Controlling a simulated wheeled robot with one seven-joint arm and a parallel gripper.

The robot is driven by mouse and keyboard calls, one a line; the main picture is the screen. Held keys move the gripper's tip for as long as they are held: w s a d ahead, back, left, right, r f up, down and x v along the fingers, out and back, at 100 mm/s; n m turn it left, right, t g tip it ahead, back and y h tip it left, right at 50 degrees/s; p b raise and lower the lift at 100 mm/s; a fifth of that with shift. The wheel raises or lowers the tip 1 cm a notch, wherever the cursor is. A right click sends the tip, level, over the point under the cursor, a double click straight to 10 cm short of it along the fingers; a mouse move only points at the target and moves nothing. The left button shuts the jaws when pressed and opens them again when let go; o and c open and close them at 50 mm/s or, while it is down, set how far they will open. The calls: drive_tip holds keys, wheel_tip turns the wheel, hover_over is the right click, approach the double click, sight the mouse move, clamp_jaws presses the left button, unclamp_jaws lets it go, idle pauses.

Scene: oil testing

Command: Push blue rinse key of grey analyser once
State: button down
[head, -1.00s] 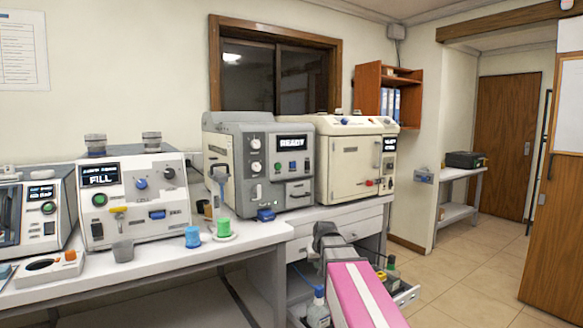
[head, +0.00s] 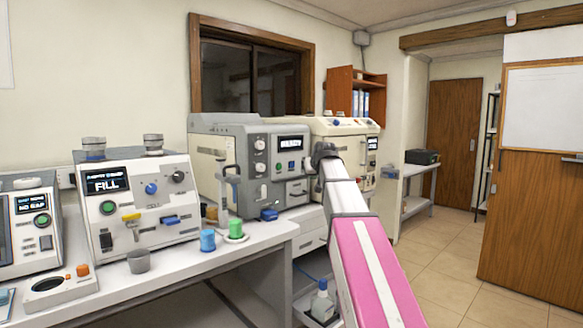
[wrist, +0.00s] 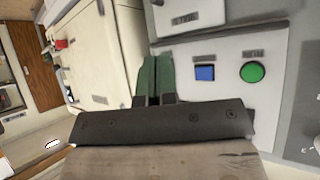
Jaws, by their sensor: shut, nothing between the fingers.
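The grey analyser (head: 225,150) stands on the bench in the head view, its small screen lit. Its blue rinse key (wrist: 205,72) shows in the wrist view beside a round green key (wrist: 252,72), on a light panel. The wrist picture looks upside down, with the analyser's drawer (wrist: 188,15) at the top. My gripper (wrist: 154,62) is shut and empty, its green fingers together. In that picture the fingertips are left of the blue key, apart from it and pointing at the panel's edge. In the head view my arm's end hides the fingers.
A cream machine (head: 345,132) stands close beside the analyser. On the bench are a blue cup (head: 208,240), a green cup (head: 235,228) and a small blue item (head: 269,214). A white machine (head: 140,205) stands at left. An open drawer with a bottle (head: 322,302) is below.

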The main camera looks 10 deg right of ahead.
sight(292, 165)
wheel_tip(292, 165, up, 2)
idle(0.5)
drive_tip(key=w+a, duration=0.5)
drive_tip(key=w, duration=0.2)
idle(0.3)
drive_tip(key=shift+w+a, duration=0.1)
drive_tip(key=shift+w, duration=0.05)
idle(1.9)
drive_tip(key=shift+w+a, duration=0.15)
drive_tip(key=shift+w, duration=0.1)
drive_tip(key=shift+w+a, duration=0.25)
drive_tip(key=shift+w, duration=0.05)
idle(0.9)
drive_tip(key=shift+s, duration=0.1)
drive_tip(key=shift+s+d, duration=0.45)
drive_tip(key=shift+s, duration=0.15)
